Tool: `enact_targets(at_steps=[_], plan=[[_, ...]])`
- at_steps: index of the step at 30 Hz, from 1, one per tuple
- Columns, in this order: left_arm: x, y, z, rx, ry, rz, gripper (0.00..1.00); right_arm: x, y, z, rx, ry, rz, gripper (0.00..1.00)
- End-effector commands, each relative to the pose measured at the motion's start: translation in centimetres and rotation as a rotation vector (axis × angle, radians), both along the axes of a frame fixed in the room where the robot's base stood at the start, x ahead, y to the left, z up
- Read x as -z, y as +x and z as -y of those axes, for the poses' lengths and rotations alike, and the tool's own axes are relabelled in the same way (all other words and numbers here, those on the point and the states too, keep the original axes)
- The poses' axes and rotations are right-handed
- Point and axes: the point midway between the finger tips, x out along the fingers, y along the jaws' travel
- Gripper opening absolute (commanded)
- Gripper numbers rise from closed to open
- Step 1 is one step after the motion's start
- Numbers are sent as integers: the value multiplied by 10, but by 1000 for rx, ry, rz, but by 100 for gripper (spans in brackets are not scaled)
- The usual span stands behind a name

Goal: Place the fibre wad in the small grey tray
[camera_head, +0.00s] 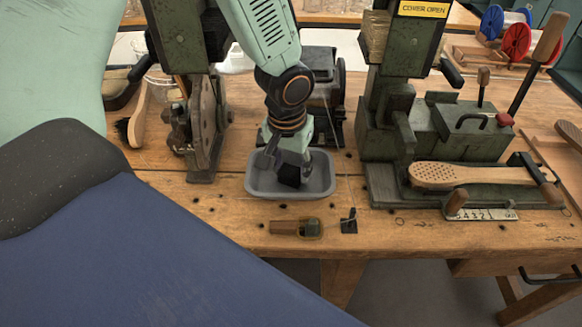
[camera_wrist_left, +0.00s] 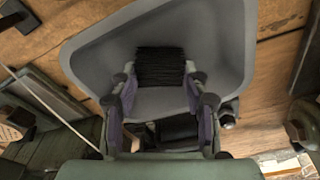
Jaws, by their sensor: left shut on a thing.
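The small grey tray (camera_head: 322,179) stands on the wooden bench, near the middle of the head view. My left gripper (camera_head: 287,160) points down into it from above. The gripper is shut on the black fibre wad (camera_head: 288,176), which is inside the tray's outline. In the left wrist view the wad (camera_wrist_left: 160,66) sits between the fingertips (camera_wrist_left: 160,80), with the tray's pale grey wall (camera_wrist_left: 95,58) around it. I cannot tell whether the wad touches the tray floor. My right gripper is not in view.
Green machines flank the tray: one at left (camera_head: 203,130), one at right (camera_head: 440,130) bearing a drilled wooden brush back (camera_head: 470,175). A small wooden-handled tool (camera_head: 296,228) and a black piece (camera_head: 349,222) lie in front of the tray, near the bench edge.

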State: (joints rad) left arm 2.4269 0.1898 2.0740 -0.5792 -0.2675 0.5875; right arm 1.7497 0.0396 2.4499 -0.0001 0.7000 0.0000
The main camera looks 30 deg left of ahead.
Motion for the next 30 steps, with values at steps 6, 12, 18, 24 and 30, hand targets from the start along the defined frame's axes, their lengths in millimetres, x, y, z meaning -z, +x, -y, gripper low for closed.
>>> enact_targets(at_steps=[6, 12, 18, 24, 30], plan=[[1, 0, 0, 0, 1, 0, 26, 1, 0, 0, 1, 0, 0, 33], [2, 0, 0, 1, 1, 0, 55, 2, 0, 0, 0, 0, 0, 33], [2, 0, 0, 1, 1, 0, 69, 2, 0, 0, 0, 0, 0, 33], [2, 0, 0, 1, 1, 0, 69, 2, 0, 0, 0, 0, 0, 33], [-8, 0, 0, 0, 1, 2, 69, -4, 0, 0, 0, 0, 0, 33]])
